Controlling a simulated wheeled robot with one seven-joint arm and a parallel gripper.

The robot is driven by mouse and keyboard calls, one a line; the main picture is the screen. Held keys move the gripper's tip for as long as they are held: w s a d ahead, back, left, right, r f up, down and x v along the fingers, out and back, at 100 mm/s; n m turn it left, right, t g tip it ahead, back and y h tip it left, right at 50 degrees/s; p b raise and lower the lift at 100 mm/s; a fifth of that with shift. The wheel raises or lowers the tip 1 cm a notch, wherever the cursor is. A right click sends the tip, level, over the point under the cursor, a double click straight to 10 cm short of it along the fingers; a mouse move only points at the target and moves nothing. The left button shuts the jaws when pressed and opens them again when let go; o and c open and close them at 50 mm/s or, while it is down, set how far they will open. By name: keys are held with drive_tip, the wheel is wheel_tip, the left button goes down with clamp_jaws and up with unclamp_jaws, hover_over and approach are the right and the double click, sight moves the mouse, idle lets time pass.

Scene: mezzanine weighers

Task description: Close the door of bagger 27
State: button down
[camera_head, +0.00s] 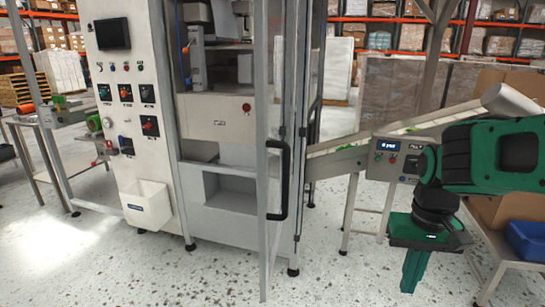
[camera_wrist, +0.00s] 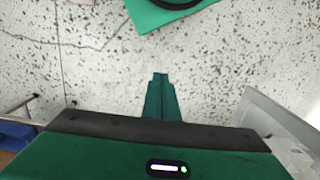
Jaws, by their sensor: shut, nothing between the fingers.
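The bagger (camera_head: 160,100) is a tall pale cabinet with a control panel on its left front. No number 27 can be read on it. Its door (camera_head: 263,60), a clear panel in a grey metal frame, stands open, its free edge swung out towards me and its far edge at the right post. A black bar handle (camera_head: 285,180) is upright on the door. My gripper (camera_head: 411,270) hangs pointing down, to the right of the handle and apart from it. The fingers are together and empty, as the wrist view also shows (camera_wrist: 160,98).
An inclined conveyor (camera_head: 340,160) with a small control box (camera_head: 393,160) stands between the bagger and my arm. A blue bin (camera_head: 526,240) sits on a table at the right. A white bin (camera_head: 146,203) hangs on the bagger's front. Speckled floor before the door is clear.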

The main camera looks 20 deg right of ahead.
drive_tip(key=w+a+r+n+t+y, duration=0.1)
drive_tip(key=w+a+r+t, duration=0.4)
drive_tip(key=w+r, duration=0.65)
drive_tip(key=w+a+r+n+t+y, duration=0.1)
drive_tip(key=w+a+r+t+y, duration=0.1)
drive_tip(key=w+a+r, duration=0.7)
approach(272, 172)
wheel_tip(272, 172, down, 3)
drive_tip(key=d, duration=0.2)
drive_tip(key=w+a, duration=0.2)
drive_tip(key=a, duration=0.1)
drive_tip(key=shift+w+a+f, duration=0.1)
drive_tip(key=shift+a+f, duration=0.05)
drive_tip(key=shift+f, duration=0.2)
drive_tip(key=shift+a, duration=0.1)
